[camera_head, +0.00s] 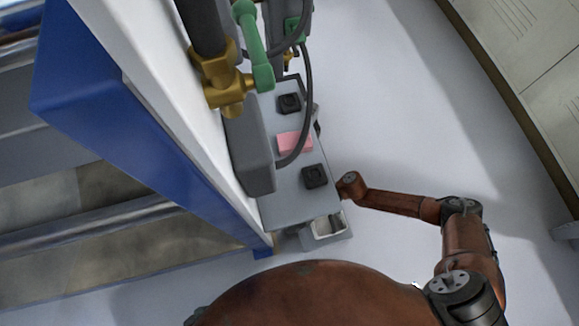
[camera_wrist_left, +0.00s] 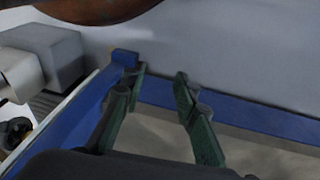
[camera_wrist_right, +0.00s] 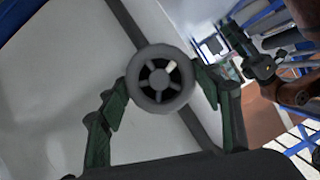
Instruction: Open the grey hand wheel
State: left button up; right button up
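The grey hand wheel (camera_wrist_right: 160,80) shows in the right wrist view as a round rim with spokes and a small pale mark on one spoke. My right gripper (camera_wrist_right: 161,84) has its green fingers spread, one on each side of the wheel; I cannot tell whether they touch the rim. The wheel and the right gripper are hidden in the head view. My left gripper (camera_wrist_left: 158,80) is open and empty in the left wrist view, over a blue frame edge.
In the head view a grey panel (camera_head: 290,205) carries black knobs (camera_head: 314,176) and a pink block (camera_head: 294,142). A green lever (camera_head: 254,45) and brass valve (camera_head: 225,82) stand above it. Blue machine framing (camera_head: 110,95) fills the left. Floor at right (camera_head: 420,100) is clear up to lockers.

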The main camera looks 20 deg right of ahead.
jog(key=c, duration=0.6)
jog(key=n+t+p, duration=0.2)
jog(key=p, duration=0.1)
jog(key=shift+s+r+n, duration=0.15)
jog(key=shift+n, duration=0.25)
jog(key=shift+n+t+p, duration=0.45)
jog(key=shift+n+t, duration=0.15)
jog(key=shift+s+n+t, duration=0.1)
jog(key=shift+n+t, duration=0.3)
jog(key=shift+n, duration=0.2)
jog(key=shift+f+n, duration=0.2)
jog(key=shift+n, duration=0.1)
jog(key=shift+s+f+n+t, duration=0.1)
jog(key=shift+n+t, duration=0.5)
jog(key=shift+n+t+y+b, duration=0.4)
jog(key=shift+n+t+b, duration=0.2)
jog(key=shift+n, duration=0.6)
pick_arm(q)
jog(key=s+a+r+g+y, duration=0.1)
jog(key=s+a+r+g, duration=0.1)
jog(key=s+r, duration=0.3)
jog(key=shift+a+r, duration=0.35)
jog(key=shift+a, duration=0.4)
jog(key=shift+w, duration=0.1)
